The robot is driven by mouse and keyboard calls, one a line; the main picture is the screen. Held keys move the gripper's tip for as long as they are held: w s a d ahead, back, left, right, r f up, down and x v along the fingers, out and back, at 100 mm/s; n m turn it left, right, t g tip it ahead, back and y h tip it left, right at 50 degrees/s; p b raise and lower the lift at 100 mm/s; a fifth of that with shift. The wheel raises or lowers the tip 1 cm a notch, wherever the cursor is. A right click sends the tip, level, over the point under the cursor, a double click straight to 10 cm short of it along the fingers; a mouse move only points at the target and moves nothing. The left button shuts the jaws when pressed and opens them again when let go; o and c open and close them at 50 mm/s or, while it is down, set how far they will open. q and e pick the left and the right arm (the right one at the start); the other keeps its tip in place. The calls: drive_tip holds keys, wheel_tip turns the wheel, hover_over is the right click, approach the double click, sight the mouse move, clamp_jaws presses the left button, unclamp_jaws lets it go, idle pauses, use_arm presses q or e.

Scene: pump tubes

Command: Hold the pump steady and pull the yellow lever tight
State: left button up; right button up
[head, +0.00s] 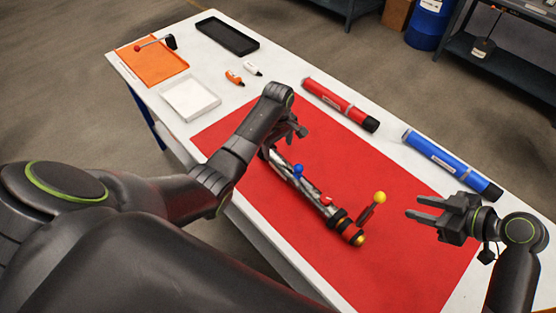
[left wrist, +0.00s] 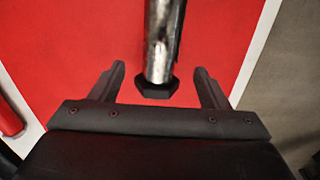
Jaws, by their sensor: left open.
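The pump (head: 313,193), a metallic tube with dark and red bands and a brass end, lies on the red mat (head: 350,165). Its yellow lever (head: 379,198), a red arm with a yellow ball, stands up near the front end. A blue-balled lever (head: 298,170) is on its middle. My left gripper (head: 285,138) is over the pump's far end, partly hidden by my wrist. In the left wrist view, its open fingers (left wrist: 160,70) stand either side of the pump's dark hex end (left wrist: 158,88), with gaps. My right gripper (head: 425,208) is open and empty, right of the yellow lever.
A red tube (head: 338,102) and a blue tube (head: 450,163) lie along the table's far edge. The mat around the pump is clear.

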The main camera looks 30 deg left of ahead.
sight(278, 157)
use_arm(q)
wheel_tip(278, 157, down, 9)
drive_tip(key=shift+r, duration=0.15)
idle(0.4)
clamp_jaws()
use_arm(e)
drive_tip(key=c, duration=0.8)
drive_tip(key=m+y, duration=0.1)
drive_tip(key=m, duration=0.1)
drive_tip(key=a+f+m+t, duration=0.1)
drive_tip(key=m, duration=0.1)
drive_tip(key=shift+s+a+f+m+y, duration=0.2)
drive_tip(key=shift+m+y, duration=0.1)
drive_tip(key=shift+y, duration=0.1)
drive_tip(key=d+f+m+t, duration=0.2)
drive_tip(key=f+m+t, duration=0.1)
drive_tip(key=m, duration=0.8)
drive_tip(key=d+f+m+t+h, duration=0.1)
drive_tip(key=m+t, duration=0.4)
drive_tip(key=m, duration=0.6)
drive_tip(key=shift+s+d+f+t, duration=0.25)
drive_tip(key=shift+d+f+t, duration=0.2)
drive_tip(key=shift+f, duration=0.7)
